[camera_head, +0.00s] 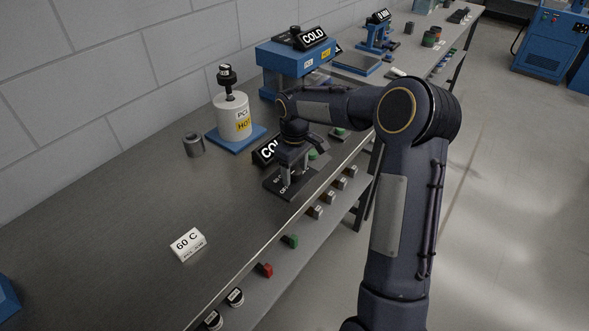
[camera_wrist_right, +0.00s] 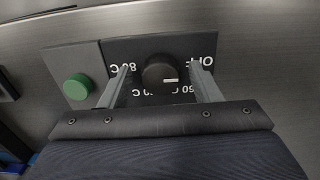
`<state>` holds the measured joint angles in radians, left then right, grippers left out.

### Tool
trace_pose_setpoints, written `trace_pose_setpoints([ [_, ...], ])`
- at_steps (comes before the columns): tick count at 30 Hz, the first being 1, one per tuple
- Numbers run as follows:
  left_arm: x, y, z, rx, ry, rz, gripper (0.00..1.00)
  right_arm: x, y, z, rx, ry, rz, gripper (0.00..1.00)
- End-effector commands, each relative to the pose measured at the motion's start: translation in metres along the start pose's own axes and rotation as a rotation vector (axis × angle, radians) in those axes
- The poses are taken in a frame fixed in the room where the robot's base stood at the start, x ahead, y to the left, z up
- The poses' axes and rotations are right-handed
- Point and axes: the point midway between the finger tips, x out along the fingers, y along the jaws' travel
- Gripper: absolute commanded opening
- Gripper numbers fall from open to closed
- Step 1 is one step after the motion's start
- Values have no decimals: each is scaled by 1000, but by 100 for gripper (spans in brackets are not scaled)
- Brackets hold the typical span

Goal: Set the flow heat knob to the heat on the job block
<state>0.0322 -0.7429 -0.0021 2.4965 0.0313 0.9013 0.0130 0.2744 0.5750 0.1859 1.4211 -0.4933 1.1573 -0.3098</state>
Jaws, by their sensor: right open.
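The job block (camera_head: 188,244) is a white block on the bench, reading "60 C" with smaller print below. The flow heat knob (camera_wrist_right: 158,72) is round and black on a dark dial plate (camera_wrist_right: 125,48). Its white mark is on the right side of the knob in the wrist view. Upside-down labels surround it: "OFF" upper right, "80 C" upper left, "60 C" lower right, another partly hidden below. My right gripper (camera_wrist_right: 163,82) is open, with one finger on each side of the knob; contact cannot be told. In the head view, my right gripper (camera_head: 289,183) is low over the plate. My left gripper is not visible.
A green button (camera_wrist_right: 77,87) sits beside the dial plate. A white drum marked "HOT" (camera_head: 232,118) stands on a blue base behind, near a grey cup (camera_head: 193,145). A black "COLD" sign (camera_head: 267,150) is close to my gripper. The bench around the job block is clear.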

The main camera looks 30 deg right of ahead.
Motion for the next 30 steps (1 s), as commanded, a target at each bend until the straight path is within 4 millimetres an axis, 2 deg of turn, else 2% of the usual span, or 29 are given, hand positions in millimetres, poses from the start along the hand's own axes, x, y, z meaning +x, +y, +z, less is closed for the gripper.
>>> trace_pose_setpoints([
  [10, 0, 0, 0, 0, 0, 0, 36, 6, 0, 0, 0, 0, 0, 57],
  [20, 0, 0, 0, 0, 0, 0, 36, 6, 0, 0, 0, 0, 0, 14],
  [30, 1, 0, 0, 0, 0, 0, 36, 6, 0, 0, 47, 1, 0, 13],
])
